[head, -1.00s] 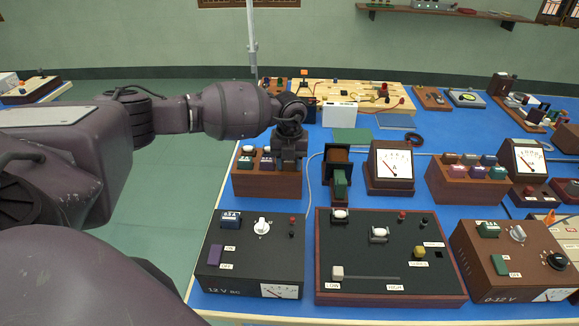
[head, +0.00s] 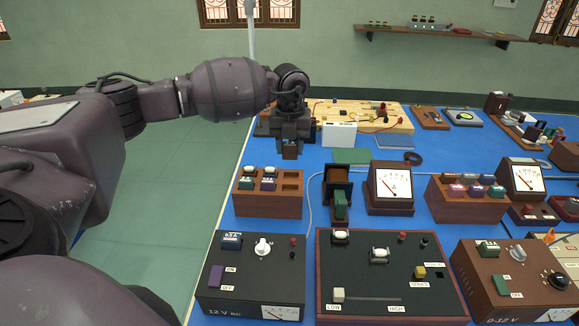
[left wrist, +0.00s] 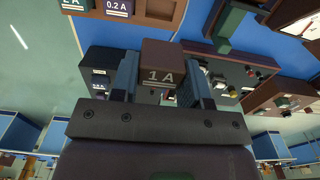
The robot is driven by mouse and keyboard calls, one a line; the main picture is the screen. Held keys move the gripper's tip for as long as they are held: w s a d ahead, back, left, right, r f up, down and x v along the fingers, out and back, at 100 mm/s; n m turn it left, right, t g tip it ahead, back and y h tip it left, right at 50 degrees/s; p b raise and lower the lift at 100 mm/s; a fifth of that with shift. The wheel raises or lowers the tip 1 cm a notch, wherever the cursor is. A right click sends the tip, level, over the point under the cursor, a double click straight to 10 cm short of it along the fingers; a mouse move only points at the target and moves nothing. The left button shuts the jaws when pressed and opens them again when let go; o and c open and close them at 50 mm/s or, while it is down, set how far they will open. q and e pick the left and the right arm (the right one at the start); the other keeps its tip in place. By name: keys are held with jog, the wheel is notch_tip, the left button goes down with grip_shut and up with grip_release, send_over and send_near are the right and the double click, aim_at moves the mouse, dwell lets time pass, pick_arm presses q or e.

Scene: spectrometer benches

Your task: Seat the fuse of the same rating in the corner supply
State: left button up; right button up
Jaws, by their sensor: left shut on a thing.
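My left gripper (head: 291,143) is shut on a brown fuse (head: 291,151), held in the air above and behind the wooden fuse rack (head: 268,208). In the left wrist view the fuse (left wrist: 161,66) sits between the two fingers and is marked 1 A. The rack holds several labelled fuses at its left; sockets at its right are empty. A black 12 V supply (head: 240,292) stands at the front left, with a dark blue fuse (head: 232,241) at its back left. A brown 0-12 V supply (head: 500,298) stands at the right. I cannot tell which is the corner supply.
A black panel with sliders (head: 385,302) stands between the supplies. A coil on a stand (head: 338,186), a meter (head: 391,188) and a second fuse rack (head: 466,208) stand behind. A wired wooden board (head: 360,112) lies farther back. Blue bench shows between the rack and supply.

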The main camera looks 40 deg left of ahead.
aim_at(290, 144)
pick_arm(q)
notch_tip(290, 144, up, 7)
jog(key=shift+f, duration=0.2)
jog(key=shift+r, duration=0.8)
jog(key=shift+r+p, duration=0.65)
jog(key=shift+r, duration=0.1)
jog(key=shift+r+p, duration=0.4)
jog(key=shift+r, duration=0.15)
